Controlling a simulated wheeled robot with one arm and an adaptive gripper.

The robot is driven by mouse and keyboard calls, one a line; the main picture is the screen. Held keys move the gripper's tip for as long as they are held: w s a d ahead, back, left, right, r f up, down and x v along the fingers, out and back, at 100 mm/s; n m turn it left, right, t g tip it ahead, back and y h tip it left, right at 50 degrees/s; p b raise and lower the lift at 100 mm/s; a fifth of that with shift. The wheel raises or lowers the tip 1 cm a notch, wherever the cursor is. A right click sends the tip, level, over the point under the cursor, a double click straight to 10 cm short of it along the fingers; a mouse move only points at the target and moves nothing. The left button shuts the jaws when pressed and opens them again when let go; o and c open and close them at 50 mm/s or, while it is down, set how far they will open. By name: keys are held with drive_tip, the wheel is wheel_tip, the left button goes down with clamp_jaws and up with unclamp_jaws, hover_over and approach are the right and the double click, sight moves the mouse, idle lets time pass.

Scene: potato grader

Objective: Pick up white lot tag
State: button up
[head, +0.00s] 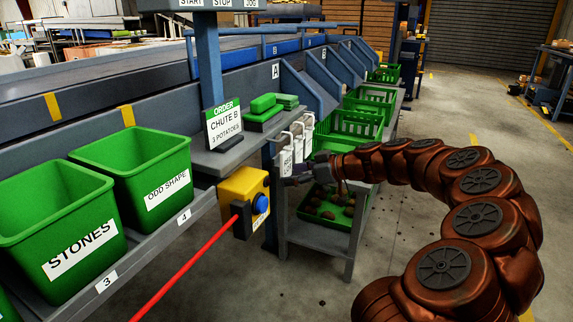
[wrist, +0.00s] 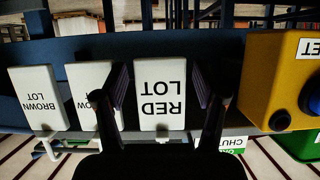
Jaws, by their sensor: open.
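Several white lot tags hang in a row from the rail. In the wrist view, where lettering is upside down, they are a RED LOT tag (wrist: 160,82), a middle tag (wrist: 90,78) whose partly covered word ends in "OW", and a BROWN LOT tag (wrist: 38,98). My gripper (wrist: 161,95) is open, with one finger on each side of the RED LOT tag. The left finger covers part of the middle tag. In the head view my gripper (head: 308,174) is beside the tags.
A yellow box with a blue button (head: 245,195) is close to the tags. A grey shelf (head: 215,158) holds the CHUTE B order sign (head: 224,126). A green crate of potatoes (head: 325,222) is below. Open floor lies right.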

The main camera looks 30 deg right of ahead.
drive_tip(key=c, duration=0.8)
